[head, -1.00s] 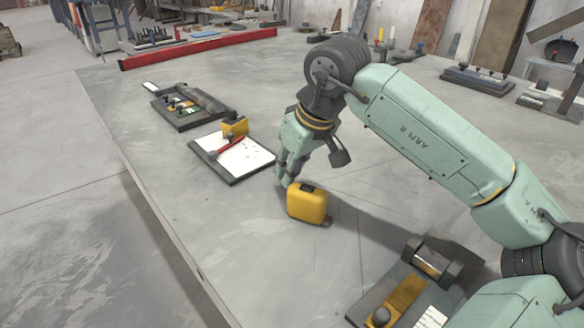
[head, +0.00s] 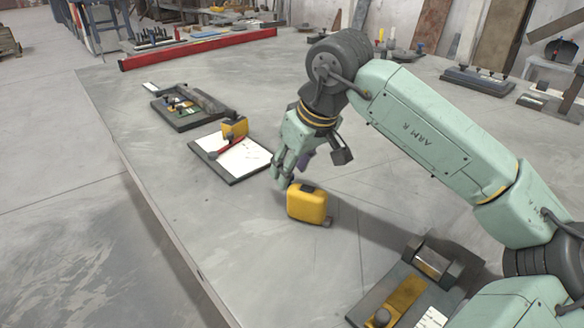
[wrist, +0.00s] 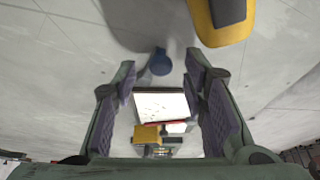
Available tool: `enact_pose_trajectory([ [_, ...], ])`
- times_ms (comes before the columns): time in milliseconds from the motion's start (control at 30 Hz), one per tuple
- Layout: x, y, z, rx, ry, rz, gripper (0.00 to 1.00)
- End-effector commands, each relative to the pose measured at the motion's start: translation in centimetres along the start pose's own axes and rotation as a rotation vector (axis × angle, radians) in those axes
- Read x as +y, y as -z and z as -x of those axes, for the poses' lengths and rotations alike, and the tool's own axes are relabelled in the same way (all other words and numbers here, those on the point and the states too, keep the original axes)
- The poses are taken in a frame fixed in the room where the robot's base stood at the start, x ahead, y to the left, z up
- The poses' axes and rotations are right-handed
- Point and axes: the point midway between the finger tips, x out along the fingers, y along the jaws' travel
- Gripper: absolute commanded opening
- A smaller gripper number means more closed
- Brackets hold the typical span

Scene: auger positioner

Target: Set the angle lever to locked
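No part is labelled as the angle lever, so I cannot tell for certain which it is. A red bar (head: 230,147) lies across a white-faced board (head: 262,160) beside a yellow block (head: 234,127); the red bar also shows in the wrist view (wrist: 165,122). My gripper (head: 287,170) is open and empty, above the table between the board and a yellow boxy case (head: 307,204). In the wrist view, its purple-padded fingers (wrist: 165,105) stand wide apart, with the board seen beyond them. A blue round-topped piece (wrist: 161,62) shows near the fingers; my gripper hides it in the head view.
A fixture with a yellow plate (head: 403,298) and dark knob (head: 380,317) sits at the lower right. A dark tray of small parts (head: 182,106) lies beyond the board. A red beam (head: 200,48) runs along the back. The left-front tabletop is bare.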

Motion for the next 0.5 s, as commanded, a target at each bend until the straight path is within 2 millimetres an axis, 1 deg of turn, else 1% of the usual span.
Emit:
enact_pose_trajectory([
  [167, 0.1, 0.0, 3.3, 0.002, -0.003, -0.001, 0.39],
  [300, 0.1, 0.1, 6.4, 0.003, -0.003, -0.002, 0.39],
  [400, 0.0, 0.1, 8.3, 0.002, -0.002, -0.001, 0.39],
  [500, 0.0, 0.0, 9.8, 0.002, -0.001, -0.001, 0.39],
])
